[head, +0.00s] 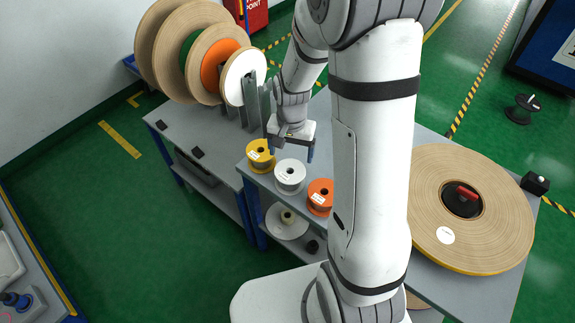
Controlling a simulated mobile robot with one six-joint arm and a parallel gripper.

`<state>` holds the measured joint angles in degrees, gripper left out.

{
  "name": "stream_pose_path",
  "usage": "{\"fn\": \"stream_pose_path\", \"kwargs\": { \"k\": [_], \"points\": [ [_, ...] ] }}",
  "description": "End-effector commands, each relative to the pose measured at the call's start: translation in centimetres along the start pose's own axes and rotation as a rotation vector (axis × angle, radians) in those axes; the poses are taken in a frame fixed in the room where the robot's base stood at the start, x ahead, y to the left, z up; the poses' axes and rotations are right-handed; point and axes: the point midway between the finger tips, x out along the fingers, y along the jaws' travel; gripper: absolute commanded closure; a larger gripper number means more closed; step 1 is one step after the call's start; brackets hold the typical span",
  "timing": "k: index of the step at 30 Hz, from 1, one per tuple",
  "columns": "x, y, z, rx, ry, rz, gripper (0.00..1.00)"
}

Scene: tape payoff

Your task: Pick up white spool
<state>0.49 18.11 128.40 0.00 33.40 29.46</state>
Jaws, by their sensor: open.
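The white spool (290,177) stands upright on the grey table, between a yellow spool (260,156) on its left and an orange spool (320,198) on its right. It has a dark centre hole on top. My gripper (291,155) is open and points down, just behind and above the white spool in the picture. Its two blue-tipped fingers are apart and nothing shows between them. I cannot tell the exact height of the fingertips over the table.
A large wood-flanged reel (470,210) lies flat on the table at right. Several big reels (190,50) stand upright at back left, with grey upright plates (252,102) near my gripper. A white reel (287,222) sits on the lower shelf. My arm hides the table's middle.

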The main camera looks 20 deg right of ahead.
Motion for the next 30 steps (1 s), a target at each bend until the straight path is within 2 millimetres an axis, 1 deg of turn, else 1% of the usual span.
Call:
{"fn": "stream_pose_path", "kwargs": {
  "k": [3, 8, 13, 17, 21, 26, 27, 30],
  "points": [
    [1.4, 0.0, 0.1, 0.003, -0.005, 0.003, 0.16],
    [3.1, 0.1, 0.4, 0.002, -0.005, 0.003, 0.16],
    [5.5, 0.2, 1.3, 0.001, -0.007, 0.004, 0.16],
    [7.1, 0.2, 1.2, 0.002, -0.003, 0.002, 0.16],
    [7.6, 0.2, 1.1, 0.003, -0.001, 0.001, 0.16],
    [7.6, 0.2, 1.1, 0.003, -0.001, 0.001, 0.16],
    [7.6, 0.3, 1.1, 0.003, -0.001, 0.001, 0.17],
    [7.6, 0.3, 1.1, 0.004, -0.001, 0.001, 0.25]
  ]
}}
